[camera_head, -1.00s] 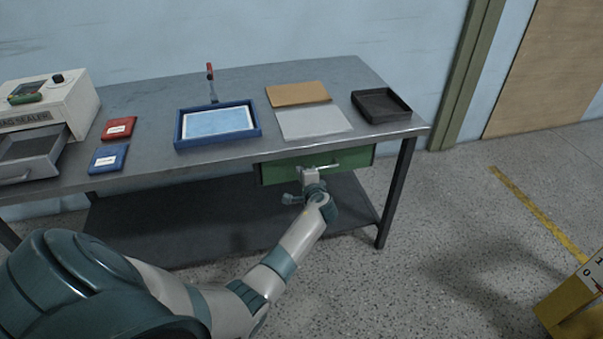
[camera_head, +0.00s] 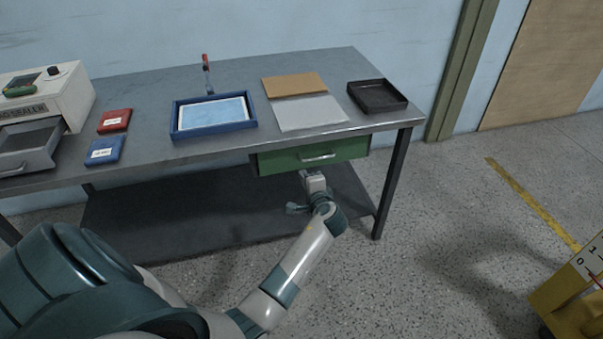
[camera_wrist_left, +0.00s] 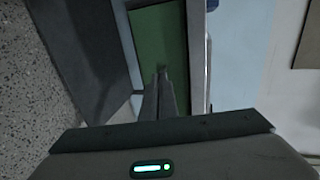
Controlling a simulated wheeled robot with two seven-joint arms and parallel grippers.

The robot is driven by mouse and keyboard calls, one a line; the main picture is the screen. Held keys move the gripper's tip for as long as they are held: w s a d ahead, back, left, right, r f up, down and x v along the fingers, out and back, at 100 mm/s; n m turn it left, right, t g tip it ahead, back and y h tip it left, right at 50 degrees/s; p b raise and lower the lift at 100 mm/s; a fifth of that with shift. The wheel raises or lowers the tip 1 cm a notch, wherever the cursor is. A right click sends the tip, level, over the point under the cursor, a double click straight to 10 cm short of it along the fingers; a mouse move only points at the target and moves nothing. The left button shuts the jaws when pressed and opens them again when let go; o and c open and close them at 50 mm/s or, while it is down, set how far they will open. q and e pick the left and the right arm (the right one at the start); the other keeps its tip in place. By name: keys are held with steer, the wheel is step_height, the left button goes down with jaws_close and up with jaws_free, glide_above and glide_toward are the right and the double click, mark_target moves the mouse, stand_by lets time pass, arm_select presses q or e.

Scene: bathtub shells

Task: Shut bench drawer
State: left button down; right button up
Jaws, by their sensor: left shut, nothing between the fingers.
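The bench drawer (camera_head: 285,162) has a green front with a pale bar handle (camera_head: 318,156). It sits under the right part of the grey bench top, and its front looks close to flush with the bench edge. No open drawer interior shows. My left gripper (camera_head: 306,174) is just below and in front of the drawer's lower edge, shut and empty. In the left wrist view its fingers (camera_wrist_left: 162,74) point at the green front (camera_wrist_left: 160,35); whether they touch it I cannot tell. The handle does not show there. My right gripper is not in view.
On the bench top (camera_head: 300,62) are a bag sealer (camera_head: 75,95), red and blue packs, a blue tray (camera_head: 175,135), flat sheets and a black tray (camera_head: 378,108). A lower shelf (camera_head: 180,215) lies beneath. A yellow object (camera_head: 550,300) stands at the lower right.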

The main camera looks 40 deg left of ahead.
arm_select(q)
steer(key=shift+v, duration=0.85)
steer(key=s+d+f+h, duration=0.3)
steer(key=s+d+f, duration=0.2)
steer(key=f, duration=0.4)
steer(key=s+d+f+h, duration=0.2)
steer(key=s+d+f, duration=0.2)
steer(key=f, duration=0.6)
steer(key=s+d+f+h, duration=0.3)
steer(key=s+d+f, duration=0.2)
steer(key=f, duration=0.4)
steer(key=s+d+f+n+g+h, duration=0.1)
steer(key=s+d+f, duration=0.2)
steer(key=s, duration=0.5)
steer(key=s+d+f+n+g+h, duration=0.1)
steer(key=s+d+f+n+h, duration=0.1)
steer(key=s+d+f, duration=0.2)
steer(key=s+d+f+n+g+h, duration=0.1)
steer(key=s+d+f+n, duration=0.1)
steer(key=s+f, duration=0.4)
steer(key=s+d, duration=0.1)
steer(key=s, duration=0.4)
steer(key=shift+s+d+f+h, duration=0.35)
steer(key=shift+d+h, duration=0.05)
